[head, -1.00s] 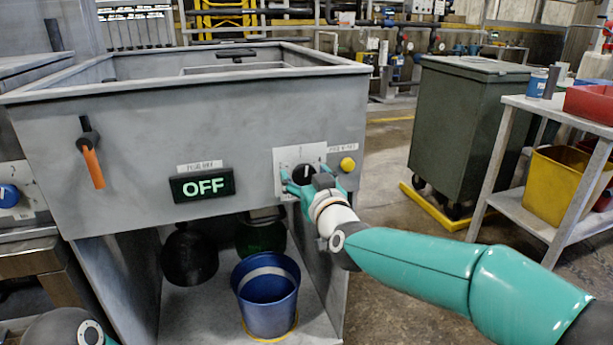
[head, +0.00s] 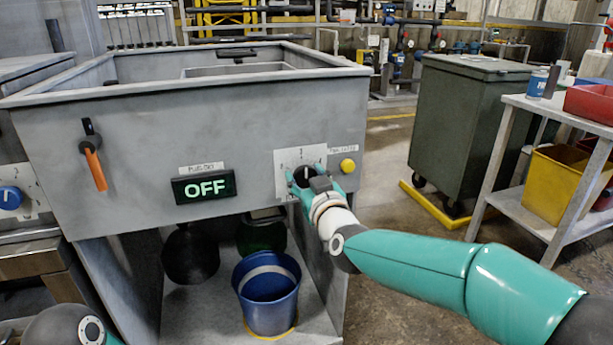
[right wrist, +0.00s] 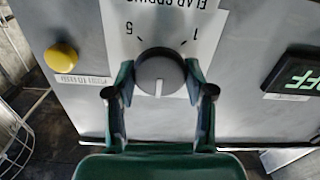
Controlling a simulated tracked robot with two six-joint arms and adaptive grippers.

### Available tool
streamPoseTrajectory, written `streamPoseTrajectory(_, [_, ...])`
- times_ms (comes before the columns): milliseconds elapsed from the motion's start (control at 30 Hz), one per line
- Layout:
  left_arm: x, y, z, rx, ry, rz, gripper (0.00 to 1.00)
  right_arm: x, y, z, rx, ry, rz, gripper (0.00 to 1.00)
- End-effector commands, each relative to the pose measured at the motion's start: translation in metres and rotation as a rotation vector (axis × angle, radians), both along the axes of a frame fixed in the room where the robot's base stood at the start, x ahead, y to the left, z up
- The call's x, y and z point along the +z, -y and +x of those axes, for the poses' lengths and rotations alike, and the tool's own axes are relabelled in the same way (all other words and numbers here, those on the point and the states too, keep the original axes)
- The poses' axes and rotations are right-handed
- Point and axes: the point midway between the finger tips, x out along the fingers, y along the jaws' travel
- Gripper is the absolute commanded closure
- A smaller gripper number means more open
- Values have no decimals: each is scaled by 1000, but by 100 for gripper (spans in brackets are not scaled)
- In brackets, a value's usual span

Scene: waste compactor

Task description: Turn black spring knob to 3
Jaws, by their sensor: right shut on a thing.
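The black spring knob (head: 305,175) sits on a white scale plate (head: 287,158) on the compactor's front panel. In the right wrist view, the round dark knob (right wrist: 159,74) has a white pointer line aimed straight down the picture. That view is upside down, with "5" left of the knob and "1" right of it. The plate's other figures are hidden or too small to read. My right gripper (head: 307,182) is shut on the knob, one finger on each side, as the right wrist view (right wrist: 158,88) also shows. My left gripper is out of sight.
A yellow button (head: 347,166) is close to the right of the knob. An OFF display (head: 203,186) and an orange-handled lever (head: 95,168) are to the left. A blue bucket (head: 267,300) stands below. A green bin (head: 468,125) and a shelf cart (head: 490,165) stand at right.

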Motion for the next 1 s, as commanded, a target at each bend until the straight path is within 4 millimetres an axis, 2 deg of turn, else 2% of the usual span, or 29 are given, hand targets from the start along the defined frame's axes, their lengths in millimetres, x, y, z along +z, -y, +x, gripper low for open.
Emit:
streamPoseTrajectory(33, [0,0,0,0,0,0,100,1,0,0,-1,2,1,44])
streamPoseTrajectory(133, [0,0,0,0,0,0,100,1,0,0,-1,2,1,27])
streamPoseTrajectory(167, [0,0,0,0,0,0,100,1,1,0,-2,1,1,24])
streamPoseTrajectory(567, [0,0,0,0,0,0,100,0,2,-3,-1,1,1,24])
streamPoseTrajectory(767, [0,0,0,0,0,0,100,1,9,-24,-1,1,0,24])
streamPoseTrajectory(1000, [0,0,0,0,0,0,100,1,23,-67,-2,2,2,24])
